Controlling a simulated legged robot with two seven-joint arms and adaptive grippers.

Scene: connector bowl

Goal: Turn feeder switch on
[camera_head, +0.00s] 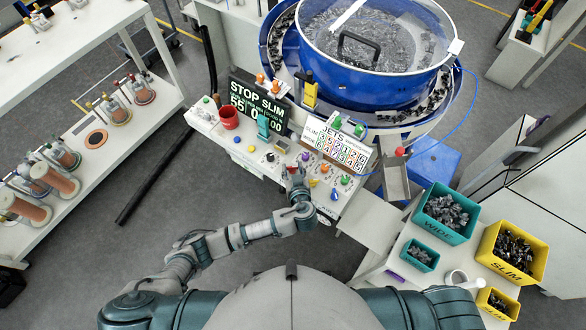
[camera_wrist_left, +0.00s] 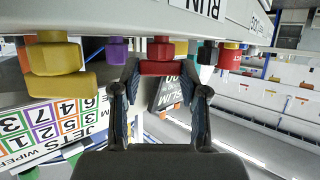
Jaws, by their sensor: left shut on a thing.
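The control panel (camera_head: 262,152) runs across the middle of the head view, with several coloured knobs and buttons. My left gripper (camera_head: 296,180) is at its front edge, below the jets card. In the left wrist view, my left gripper (camera_wrist_left: 160,85) has one finger on each side of a red switch knob (camera_wrist_left: 157,57) and is shut on it. A panel label reading "RUN" (camera_wrist_left: 203,6) is close to this knob. My right gripper is out of view; only part of my right arm shows at the bottom.
A yellow knob (camera_wrist_left: 55,60) and a purple knob (camera_wrist_left: 117,50) sit beside the red one. The blue feeder bowl (camera_head: 370,80) stands behind the panel. Teal (camera_head: 425,232) and yellow (camera_head: 488,240) bins stand at right.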

